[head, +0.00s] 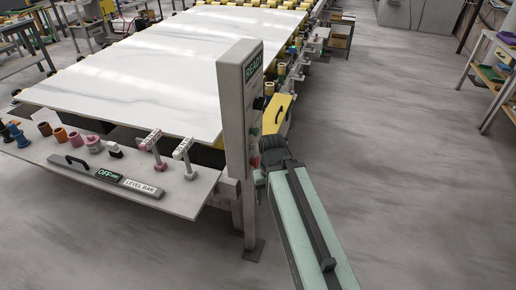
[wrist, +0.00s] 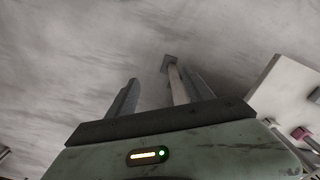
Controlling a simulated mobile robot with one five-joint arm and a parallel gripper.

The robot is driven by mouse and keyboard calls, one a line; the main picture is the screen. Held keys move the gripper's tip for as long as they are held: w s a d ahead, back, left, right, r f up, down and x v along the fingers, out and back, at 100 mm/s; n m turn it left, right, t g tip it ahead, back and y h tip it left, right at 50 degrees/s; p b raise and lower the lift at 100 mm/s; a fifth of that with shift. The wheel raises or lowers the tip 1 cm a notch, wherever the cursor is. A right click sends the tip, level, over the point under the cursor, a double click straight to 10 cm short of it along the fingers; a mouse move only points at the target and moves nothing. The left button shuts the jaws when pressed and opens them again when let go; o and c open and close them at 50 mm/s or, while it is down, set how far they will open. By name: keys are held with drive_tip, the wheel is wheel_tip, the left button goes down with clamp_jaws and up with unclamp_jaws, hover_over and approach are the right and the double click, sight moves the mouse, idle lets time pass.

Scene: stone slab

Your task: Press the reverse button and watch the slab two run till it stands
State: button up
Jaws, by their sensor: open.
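A large white slab with faint grey veins (head: 150,65) lies flat on the machine bed in the head view. A grey control post (head: 235,110) stands at its near right corner, with a lit READY sign (head: 253,65). Below the sign are small dark, green and red controls, the red one (head: 254,162) lowest; no reverse label is legible. My gripper (wrist: 161,76) is open and empty in the wrist view, its fingers pointing towards the floor and the post's foot (wrist: 168,61). In the head view my arm reaches to the post, but the fingertips cannot be made out.
A front shelf (head: 85,165) carries several coloured knobs, a black handle, an OFF display (head: 107,174) and a LEVEL BAR label (head: 140,187). A yellow part with a black handle (head: 278,110) is behind the post. The floor (head: 415,160) at the right is clear.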

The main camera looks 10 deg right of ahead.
clamp_jaws()
idle(1.5)
